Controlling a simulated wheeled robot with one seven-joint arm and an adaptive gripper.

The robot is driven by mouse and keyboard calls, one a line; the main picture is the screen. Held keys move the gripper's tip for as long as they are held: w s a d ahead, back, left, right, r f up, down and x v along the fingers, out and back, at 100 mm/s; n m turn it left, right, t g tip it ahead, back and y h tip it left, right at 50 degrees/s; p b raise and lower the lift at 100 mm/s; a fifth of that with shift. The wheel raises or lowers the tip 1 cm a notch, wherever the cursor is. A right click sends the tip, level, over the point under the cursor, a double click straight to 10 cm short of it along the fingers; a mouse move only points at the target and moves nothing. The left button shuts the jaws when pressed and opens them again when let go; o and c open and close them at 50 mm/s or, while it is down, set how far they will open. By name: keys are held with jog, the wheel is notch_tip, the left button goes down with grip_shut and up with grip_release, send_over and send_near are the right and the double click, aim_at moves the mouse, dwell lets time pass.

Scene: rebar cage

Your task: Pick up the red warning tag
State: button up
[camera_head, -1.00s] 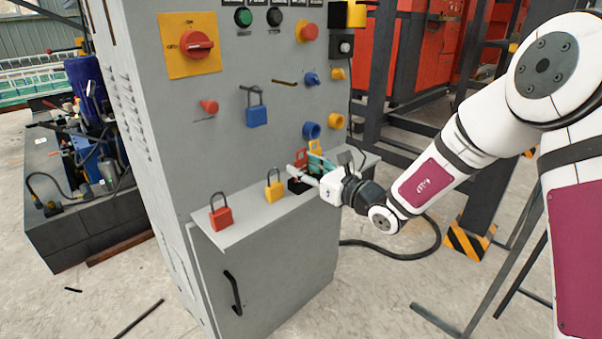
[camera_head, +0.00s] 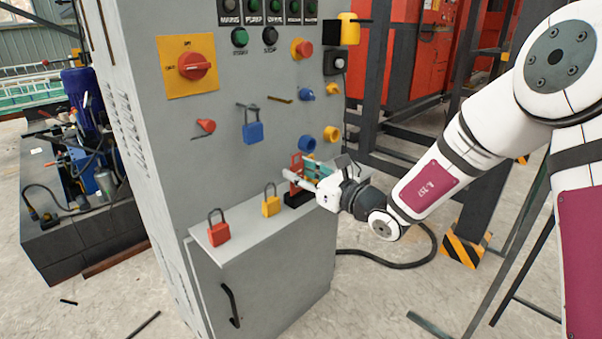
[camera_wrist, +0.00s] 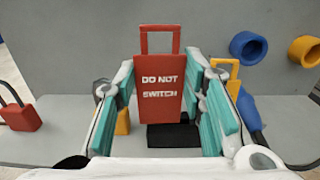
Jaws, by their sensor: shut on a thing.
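The red warning tag (camera_wrist: 162,88) has a loop at its top and reads "DO NOT SWITCH" in the wrist view. It stands upright between the teal-padded fingers of my gripper (camera_wrist: 168,112), which is shut on it. In the head view the tag (camera_head: 296,162) shows just above the grey shelf at my gripper's (camera_head: 302,178) fingertips. A black block (camera_wrist: 174,136) sits under the tag. I cannot tell whether the tag's lower edge clears it.
The cabinet shelf (camera_head: 237,232) also holds a red padlock (camera_head: 219,234) and a yellow padlock (camera_head: 271,206). A yellow tag (camera_wrist: 226,68) shows behind my right finger. A blue padlock (camera_head: 253,132) and blue and yellow rings (camera_wrist: 305,51) are on the panel.

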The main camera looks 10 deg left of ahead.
jog(key=s+d+r+p, duration=0.1)
jog(key=s+d+p, duration=0.1)
jog(key=s, duration=1.2)
jog(key=shift+d, duration=0.3)
jog(key=shift+w+r, duration=0.1)
